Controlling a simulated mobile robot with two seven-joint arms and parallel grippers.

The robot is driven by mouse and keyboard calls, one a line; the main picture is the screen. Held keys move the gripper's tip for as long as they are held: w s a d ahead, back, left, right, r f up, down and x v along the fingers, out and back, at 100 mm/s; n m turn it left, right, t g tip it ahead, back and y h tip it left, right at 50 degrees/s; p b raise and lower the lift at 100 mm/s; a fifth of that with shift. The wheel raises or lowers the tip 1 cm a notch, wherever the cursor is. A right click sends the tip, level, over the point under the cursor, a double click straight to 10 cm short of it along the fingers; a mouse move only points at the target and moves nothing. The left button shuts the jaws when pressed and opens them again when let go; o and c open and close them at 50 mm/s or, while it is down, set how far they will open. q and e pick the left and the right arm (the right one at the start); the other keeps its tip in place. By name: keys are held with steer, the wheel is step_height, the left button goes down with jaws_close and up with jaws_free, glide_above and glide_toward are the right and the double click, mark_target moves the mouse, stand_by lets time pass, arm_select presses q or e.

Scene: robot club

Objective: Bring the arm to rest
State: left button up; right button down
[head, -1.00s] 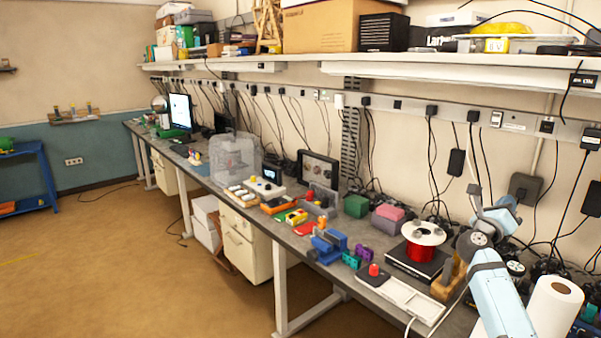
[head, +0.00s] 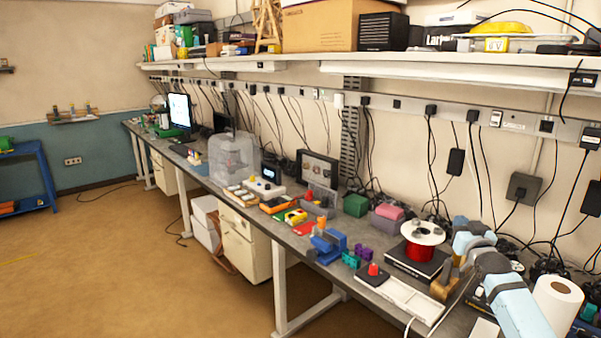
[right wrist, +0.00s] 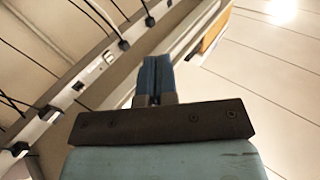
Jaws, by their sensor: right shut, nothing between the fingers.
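My right arm (head: 512,300) comes in from the lower right of the head view and bends over the right end of the workbench, beside the paper towel roll. Its upper joint is beside the red spool, and I cannot make out its fingertips clearly there. In the right wrist view my right gripper (right wrist: 155,75) shows two dark blue fingers pressed together, with nothing between them. Beyond them are the wall rail with plugs and cables and the pale ceiling. My left gripper is not in view.
Cables hang from the wall rail (head: 460,120). A loaded shelf (head: 440,72) runs above. The floor (head: 130,260) is open.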

steer(key=s+a+f+n+g, duration=0.15)
steer(key=s+a+f, duration=0.25)
steer(key=s+f, duration=0.4)
steer(key=s+a+f+n+g+y, duration=0.15)
steer(key=s+a+f, duration=0.3)
steer(key=f, duration=0.45)
steer(key=s+a+f+n+g+h, duration=0.1)
steer(key=s+a+f+g, duration=0.15)
steer(key=s+f, duration=0.55)
steer(key=s+a+f+g+y, duration=0.1)
steer(key=s+a+f, duration=0.2)
steer(key=s, duration=0.6)
steer(key=s+a+f+g, duration=0.1)
steer(key=s+a+f, duration=0.2)
steer(key=s, duration=0.7)
steer(key=s+a+f+m+g+y, duration=0.1)
steer(key=s+a+f, duration=0.2)
steer(key=s+a, duration=0.3)
steer(key=s, duration=0.4)
steer(key=shift+f+y, duration=0.15)
steer(key=shift+y, duration=0.2)
steer(key=shift+d, duration=0.15)
